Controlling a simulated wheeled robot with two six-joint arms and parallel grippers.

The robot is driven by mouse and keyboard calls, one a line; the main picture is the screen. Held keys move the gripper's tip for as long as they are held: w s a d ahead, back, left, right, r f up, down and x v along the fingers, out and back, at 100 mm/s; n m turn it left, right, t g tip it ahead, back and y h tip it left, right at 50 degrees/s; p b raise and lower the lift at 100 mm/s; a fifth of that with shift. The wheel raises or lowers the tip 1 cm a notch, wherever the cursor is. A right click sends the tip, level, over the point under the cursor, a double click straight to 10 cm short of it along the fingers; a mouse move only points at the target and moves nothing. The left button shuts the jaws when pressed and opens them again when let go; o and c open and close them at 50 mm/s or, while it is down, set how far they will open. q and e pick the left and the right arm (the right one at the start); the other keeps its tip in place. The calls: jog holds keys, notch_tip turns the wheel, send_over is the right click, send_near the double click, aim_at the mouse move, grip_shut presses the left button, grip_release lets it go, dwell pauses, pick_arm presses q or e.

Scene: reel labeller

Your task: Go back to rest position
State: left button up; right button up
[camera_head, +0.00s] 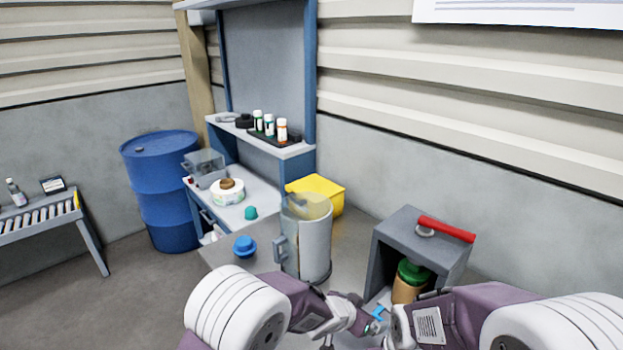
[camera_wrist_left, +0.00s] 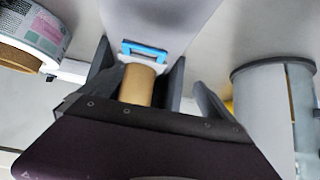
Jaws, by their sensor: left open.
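My left gripper (camera_head: 376,322) is low in the head view, where my arms come together in front of the grey bench. In the left wrist view the left gripper (camera_wrist_left: 141,68) is open, its dark fingers apart. A brown cylinder (camera_wrist_left: 137,85) shows between the fingers, with clear gaps at its sides. A blue rectangular frame (camera_wrist_left: 145,52) shows just beyond it. My right arm comes in from the right in the head view, but its gripper does not show.
A clear cylinder (camera_head: 316,245) stands on the bench close to my left arm. A grey box (camera_head: 384,250) with a red handle (camera_head: 446,229) holds a green-lidded brown jar (camera_head: 405,287). A blue cap (camera_head: 244,246), label roll (camera_head: 228,193) and yellow bin (camera_head: 325,190) are farther back.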

pick_arm(q)
jog(key=w+a+r+n+t+y, duration=0.1)
jog(key=w+a+r+n, duration=0.1)
jog(key=w+a+r, duration=0.3)
jog(key=w+a+r+n+t, duration=0.1)
jog(key=w+a+r, duration=0.1)
jog(key=a, duration=0.5)
jog(key=s+a+r+n+y, duration=0.1)
jog(key=a+n+y, duration=0.1)
jog(key=a, duration=0.5)
jog(key=s+a+r+n+y, duration=0.1)
jog(key=s+a+n+y, duration=0.1)
jog(key=a, duration=0.6)
jog(key=s+a+f+n+g+y, duration=0.2)
jog(key=s+a+f+n+g, duration=0.15)
jog(key=s+a, duration=0.6)
jog(key=s+d+f+g, duration=0.1)
jog(key=s+f+g, duration=0.2)
jog(key=s, duration=0.9)
jog(key=shift+s+d+f, duration=0.15)
jog(key=shift+s+f, duration=0.1)
jog(key=shift+f, duration=0.4)
